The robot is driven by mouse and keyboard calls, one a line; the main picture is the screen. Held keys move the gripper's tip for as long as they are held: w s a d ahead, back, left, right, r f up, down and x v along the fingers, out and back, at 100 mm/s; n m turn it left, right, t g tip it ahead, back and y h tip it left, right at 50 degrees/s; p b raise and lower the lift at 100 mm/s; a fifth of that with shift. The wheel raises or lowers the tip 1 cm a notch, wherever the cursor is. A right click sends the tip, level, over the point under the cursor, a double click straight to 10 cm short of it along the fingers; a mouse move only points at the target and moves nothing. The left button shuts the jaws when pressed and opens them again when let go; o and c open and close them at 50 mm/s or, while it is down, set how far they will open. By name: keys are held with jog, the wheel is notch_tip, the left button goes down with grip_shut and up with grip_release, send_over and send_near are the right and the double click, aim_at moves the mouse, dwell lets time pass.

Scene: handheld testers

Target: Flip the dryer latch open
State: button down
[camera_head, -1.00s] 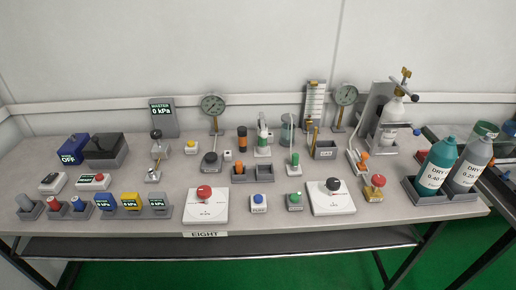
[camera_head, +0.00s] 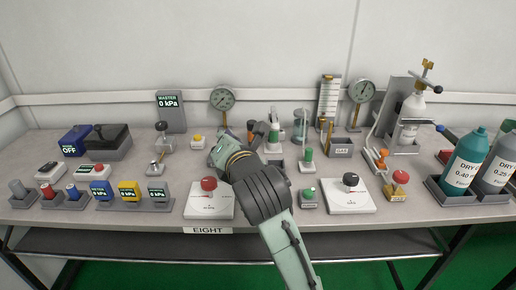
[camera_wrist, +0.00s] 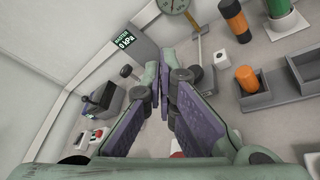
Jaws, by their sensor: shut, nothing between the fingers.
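At the back right of the bench in the head view stands a grey stand with a white bottle (camera_head: 413,106) and a brass clamp with a T-handle (camera_head: 432,70) above it. Two bottles labelled DRY, one teal (camera_head: 464,161) and one grey (camera_head: 500,165), stand in dark holders at the right edge. I cannot tell which part is the dryer latch. My gripper (camera_wrist: 164,80) is shut and empty in the wrist view. In the head view it is over the middle of the bench, left of the stand and bottles, mostly hidden behind my arm.
The wrist view shows the master display (camera_wrist: 125,40), a gauge (camera_wrist: 176,5), a white cube (camera_wrist: 221,59) and a grey tray (camera_wrist: 290,88). Two white valve plates (camera_head: 209,205) (camera_head: 345,202) lie at the front. Small devices crowd the bench; the wall is behind.

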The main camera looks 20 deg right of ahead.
aim_at(274, 118)
jog(key=s+d+f+g+h, duration=0.1)
jog(key=d+f, duration=0.1)
jog(key=d, duration=0.1)
jog(key=s+d+f+h, duration=0.1)
jog(key=d+f, duration=0.1)
jog(key=d, duration=0.1)
jog(key=s+d+f+n+g+h, duration=0.1)
jog(key=d+f, duration=0.1)
jog(key=d, duration=0.1)
jog(key=shift+s+d+g+b, duration=0.3)
jog(key=shift+s+d, duration=0.05)
jog(key=shift+s, duration=0.05)
jog(key=shift+r, duration=0.1)
jog(key=shift+w, duration=0.1)
jog(key=p+x, duration=0.1)
jog(key=x, duration=0.8)
jog(key=shift+w+p, duration=0.4)
jog(key=shift+w, duration=0.05)
jog(key=r+p, duration=0.1)
jog(key=d+r, duration=0.1)
jog(key=r, duration=0.1)
jog(key=shift+s+d+p, duration=0.1)
jog(key=shift+d+p, duration=0.1)
jog(key=shift+p, duration=0.15)
jog(key=shift+d+r, duration=0.15)
jog(key=shift+r, duration=0.05)
jog(key=shift+r, duration=0.1)
